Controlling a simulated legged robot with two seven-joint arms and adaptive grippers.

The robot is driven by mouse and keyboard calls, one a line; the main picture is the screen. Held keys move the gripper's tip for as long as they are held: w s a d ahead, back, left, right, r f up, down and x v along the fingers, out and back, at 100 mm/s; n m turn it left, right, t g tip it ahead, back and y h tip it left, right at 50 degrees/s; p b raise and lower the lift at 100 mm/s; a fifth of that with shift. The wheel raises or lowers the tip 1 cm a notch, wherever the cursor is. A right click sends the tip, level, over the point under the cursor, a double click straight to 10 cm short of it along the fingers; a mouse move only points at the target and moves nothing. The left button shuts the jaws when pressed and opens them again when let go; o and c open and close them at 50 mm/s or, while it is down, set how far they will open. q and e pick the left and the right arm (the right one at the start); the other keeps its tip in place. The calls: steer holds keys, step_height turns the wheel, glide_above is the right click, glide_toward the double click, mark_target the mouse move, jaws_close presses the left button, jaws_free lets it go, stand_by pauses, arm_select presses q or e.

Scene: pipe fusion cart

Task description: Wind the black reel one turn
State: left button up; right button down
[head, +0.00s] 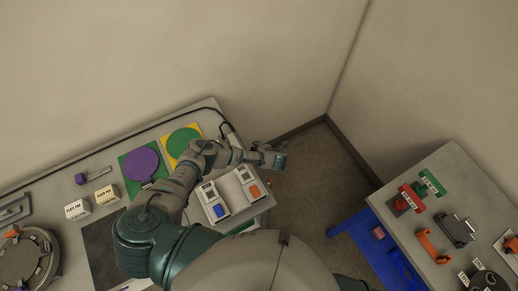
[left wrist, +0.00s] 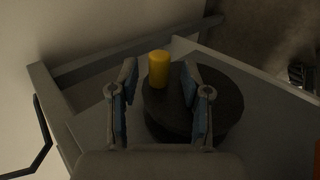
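The black reel (left wrist: 205,112) shows in the left wrist view as a dark round disc inside a grey frame. A yellow upright knob (left wrist: 158,70) stands near its far left edge. My left gripper (left wrist: 160,88) is open, with one finger on each side of the knob in the picture and visible gaps to it. I cannot tell how far the knob lies beyond the fingertips. In the head view my left gripper (head: 280,160) reaches past the right end of the grey cart top, and I cannot make out the reel there. My right gripper does not show.
The cart top (head: 105,150) carries a purple disc (head: 142,164), a green disc (head: 184,141) and two switch boxes (head: 213,202) near my left arm. A wall stands behind. A second table (head: 450,180) with clamps and tools is at the right, beside a blue surface (head: 365,245).

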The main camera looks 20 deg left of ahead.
arm_select(q)
steer(key=v, duration=1.2)
